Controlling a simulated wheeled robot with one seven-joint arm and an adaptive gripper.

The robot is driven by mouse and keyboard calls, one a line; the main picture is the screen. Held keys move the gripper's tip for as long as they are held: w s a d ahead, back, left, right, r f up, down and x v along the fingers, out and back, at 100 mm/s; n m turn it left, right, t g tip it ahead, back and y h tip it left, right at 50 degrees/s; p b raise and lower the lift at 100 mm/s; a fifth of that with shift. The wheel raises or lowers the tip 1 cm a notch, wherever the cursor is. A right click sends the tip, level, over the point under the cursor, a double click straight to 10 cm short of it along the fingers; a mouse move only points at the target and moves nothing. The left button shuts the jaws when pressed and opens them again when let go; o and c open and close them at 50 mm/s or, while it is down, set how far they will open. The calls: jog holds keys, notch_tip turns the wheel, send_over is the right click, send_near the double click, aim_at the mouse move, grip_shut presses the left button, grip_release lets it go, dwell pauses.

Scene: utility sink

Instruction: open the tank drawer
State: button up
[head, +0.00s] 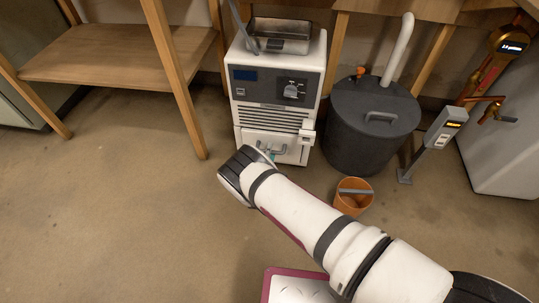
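A white machine (277,95) stands on the floor at the back centre, with a dark display, a knob and a vented grille on its front. Its lower front panel (294,154), below the grille, looks like the tank drawer and appears flush with the body. A small greyish handle-like part shows on that panel. The dark end of my arm is just in front of the panel at its lower left. My gripper (266,153) is mostly hidden behind the wrist, near the handle-like part. I cannot tell whether it touches it, or whether the fingers are open or shut.
A dark lidded tub (370,135) with a white hose stands right of the machine. An orange bucket (352,197) sits in front of the tub. A grey post with a display (443,128) stands farther right. A wooden shelf (120,55) is at left. The left floor is clear.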

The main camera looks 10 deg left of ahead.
jog(key=shift+w, duration=0.3)
grip_shut()
jog(key=shift+s, duration=0.1)
jog(key=f+p+v, duration=0.1)
jog(key=p+v, duration=0.2)
jog(key=v, duration=0.6)
jog(key=f+p+v, duration=0.2)
jog(key=p+v, duration=0.2)
jog(key=v, duration=0.4)
jog(key=shift+s+f, duration=0.25)
jog(key=shift+s, duration=0.55)
grip_release()
jog(key=shift+s, duration=0.1)
